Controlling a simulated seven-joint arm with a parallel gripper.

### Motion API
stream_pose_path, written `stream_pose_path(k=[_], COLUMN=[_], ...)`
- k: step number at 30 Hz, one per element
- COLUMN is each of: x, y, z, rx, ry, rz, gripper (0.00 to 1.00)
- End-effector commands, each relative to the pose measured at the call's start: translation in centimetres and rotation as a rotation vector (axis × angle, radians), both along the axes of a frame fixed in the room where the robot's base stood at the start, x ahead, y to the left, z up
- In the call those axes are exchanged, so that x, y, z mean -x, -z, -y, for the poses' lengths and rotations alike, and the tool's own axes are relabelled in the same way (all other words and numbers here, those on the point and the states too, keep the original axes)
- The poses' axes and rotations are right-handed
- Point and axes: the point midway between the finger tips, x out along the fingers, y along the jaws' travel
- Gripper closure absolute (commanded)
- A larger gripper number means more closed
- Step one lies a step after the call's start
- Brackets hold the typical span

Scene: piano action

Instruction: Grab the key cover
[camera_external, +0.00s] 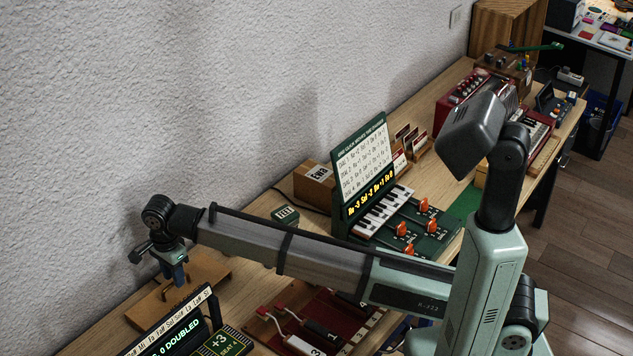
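My gripper (175,268) is at the far left end of my arm, near the wall, pointing down over a brown wooden piece (208,268) on the bench. A small blue part shows at its tip. I cannot tell whether this is the fingers or something between them, nor whether the gripper touches the wood. I cannot pick out the key cover for certain. A small white-and-black keyboard (378,213) stands below a green sign board at the middle. A dark red board (335,318) with white and black numbered keys lies at the front, partly hidden behind my arm.
The green sign board (364,165) stands upright, with a green panel of orange knobs (424,205) to its right. A cardboard box (315,185) and a small green block (285,216) are near the wall. A lit display (178,340) stands at front left. Red devices fill the far bench.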

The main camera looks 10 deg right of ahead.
Motion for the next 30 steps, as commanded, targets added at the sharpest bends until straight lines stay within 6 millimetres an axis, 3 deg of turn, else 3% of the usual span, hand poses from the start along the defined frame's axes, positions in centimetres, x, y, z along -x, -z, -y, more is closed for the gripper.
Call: stream_pose_path(k=[6,14,24,30], x=[0.1,0.1,0.1,0.1], y=[2.8,3.1,3.1,3.1], z=[0.0,-0.1,-0.1,-0.1], rx=[0.001,-0.001,-0.001,0.0], ry=[0.0,0.0,0.0,0.0], rz=[-0.001,0.001,0.001,0.0], gripper=[0.68,0.68,0.99,1.0])
